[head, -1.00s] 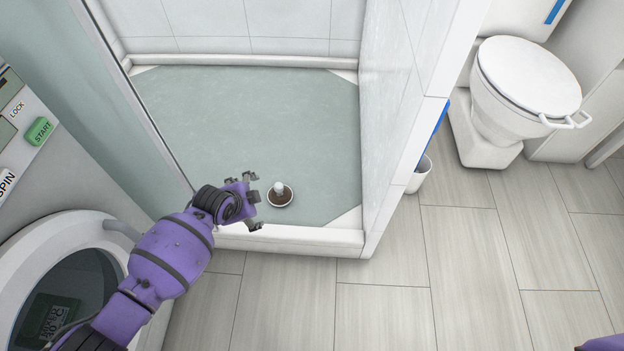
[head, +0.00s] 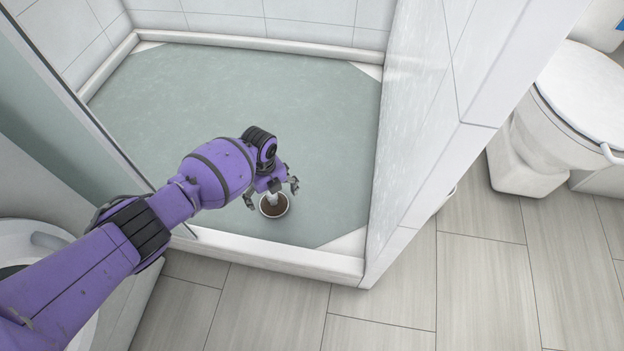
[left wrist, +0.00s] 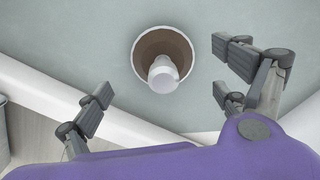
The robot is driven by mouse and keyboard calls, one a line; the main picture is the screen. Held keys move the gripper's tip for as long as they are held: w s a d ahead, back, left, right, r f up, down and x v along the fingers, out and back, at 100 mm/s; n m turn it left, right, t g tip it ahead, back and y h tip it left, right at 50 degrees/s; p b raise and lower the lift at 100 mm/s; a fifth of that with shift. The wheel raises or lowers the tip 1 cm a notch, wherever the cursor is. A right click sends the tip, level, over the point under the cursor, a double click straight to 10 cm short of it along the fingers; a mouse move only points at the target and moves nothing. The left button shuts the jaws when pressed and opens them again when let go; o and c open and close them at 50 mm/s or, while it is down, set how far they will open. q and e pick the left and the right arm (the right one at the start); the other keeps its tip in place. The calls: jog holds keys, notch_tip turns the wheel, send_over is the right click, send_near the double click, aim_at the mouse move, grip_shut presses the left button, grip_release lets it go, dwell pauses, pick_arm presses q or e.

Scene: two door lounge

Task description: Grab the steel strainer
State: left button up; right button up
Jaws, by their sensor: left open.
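The steel strainer (head: 274,206) is a small round piece with a light rim, a brown inside and a pale upright knob at its centre. It sits on the grey-green shower floor near the front curb. My left gripper (head: 270,195) is open, directly above it, and partly hides the knob in the head view. In the left wrist view the strainer (left wrist: 164,62) lies at upper middle, its knob (left wrist: 163,74) between and ahead of the spread fingers (left wrist: 170,90). No finger visibly touches it. My right gripper is not in view.
The white shower curb (head: 290,258) runs just in front of the strainer. A tiled wall (head: 425,130) stands to the right, and a glass panel (head: 75,110) to the left. A toilet (head: 580,110) stands at far right. The shower floor behind is clear.

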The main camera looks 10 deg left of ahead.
aim_at(273, 204)
pick_arm(q)
notch_tip(273, 204, down, 5)
jog(key=b, duration=0.2)
jog(key=shift+r+b, duration=0.1)
jog(key=shift+b, duration=0.3)
jog(key=shift+r, duration=0.1)
jog(key=shift+c, duration=0.6)
jog(key=c, duration=1.1)
